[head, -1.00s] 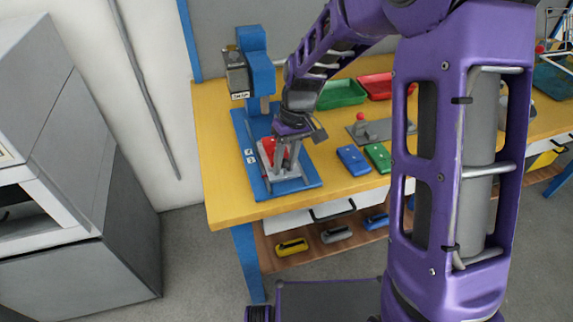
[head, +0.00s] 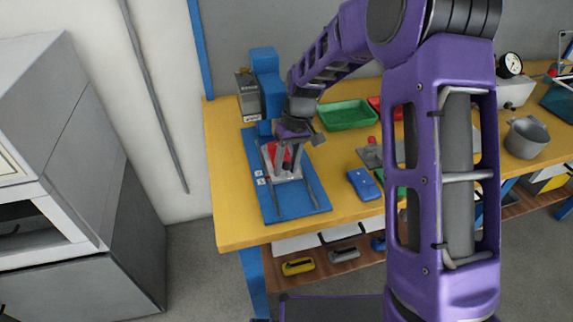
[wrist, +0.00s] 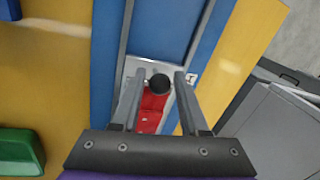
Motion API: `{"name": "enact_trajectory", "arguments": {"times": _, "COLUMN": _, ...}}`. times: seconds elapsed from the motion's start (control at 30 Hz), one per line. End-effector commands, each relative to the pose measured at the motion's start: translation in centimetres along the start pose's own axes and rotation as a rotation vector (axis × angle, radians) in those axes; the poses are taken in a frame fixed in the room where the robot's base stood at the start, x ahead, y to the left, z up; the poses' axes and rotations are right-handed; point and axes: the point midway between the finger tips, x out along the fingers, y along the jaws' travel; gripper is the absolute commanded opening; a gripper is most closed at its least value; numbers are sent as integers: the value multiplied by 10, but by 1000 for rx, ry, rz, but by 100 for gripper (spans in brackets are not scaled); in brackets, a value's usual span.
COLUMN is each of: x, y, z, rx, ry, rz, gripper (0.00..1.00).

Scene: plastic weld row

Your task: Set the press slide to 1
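The press (head: 266,85) is blue, at the left end of the yellow bench, with two rails on its blue base (head: 318,192). The pale grey press slide (head: 290,179) sits between the rails near the press column, carrying a red part (head: 272,148). In the wrist view the red part (wrist: 153,107) lies behind a round black knob (wrist: 159,84). My gripper (wrist: 160,77) has a finger on each side of the knob, with narrow gaps showing. In the head view my gripper (head: 284,172) is low over the slide and partly hides it. Small white labels (head: 260,177) sit left of the slide; their digits are unreadable.
A green tray (head: 346,115) and a blue piece (head: 363,184) lie right of the press. A grey pot (head: 526,138) stands farther right. A grey cabinet (head: 85,190) stands left of the bench. The front of the press base is clear.

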Motion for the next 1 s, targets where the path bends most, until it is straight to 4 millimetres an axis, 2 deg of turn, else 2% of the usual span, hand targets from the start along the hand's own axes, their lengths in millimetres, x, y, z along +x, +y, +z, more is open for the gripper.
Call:
{"name": "enact_trajectory", "arguments": {"times": 0.13, "x": -4, "y": 0, "z": 0, "rx": 0, "ry": 0, "rz": 0, "gripper": 44}}
{"name": "enact_trajectory", "arguments": {"times": 0.23, "x": -16, "y": 0, "z": 0, "rx": 0, "ry": 1, "rz": 1, "gripper": 44}}
{"name": "enact_trajectory", "arguments": {"times": 0.5, "x": -73, "y": 0, "z": -1, "rx": 1, "ry": 4, "rz": 2, "gripper": 44}}
{"name": "enact_trajectory", "arguments": {"times": 0.7, "x": -106, "y": 0, "z": 0, "rx": 0, "ry": 2, "rz": 1, "gripper": 44}}
{"name": "enact_trajectory", "arguments": {"times": 0.83, "x": -117, "y": 0, "z": 0, "rx": 0, "ry": 1, "rz": 0, "gripper": 44}}
{"name": "enact_trajectory", "arguments": {"times": 1.0, "x": -120, "y": 0, "z": 0, "rx": 0, "ry": 0, "rz": 0, "gripper": 44}}
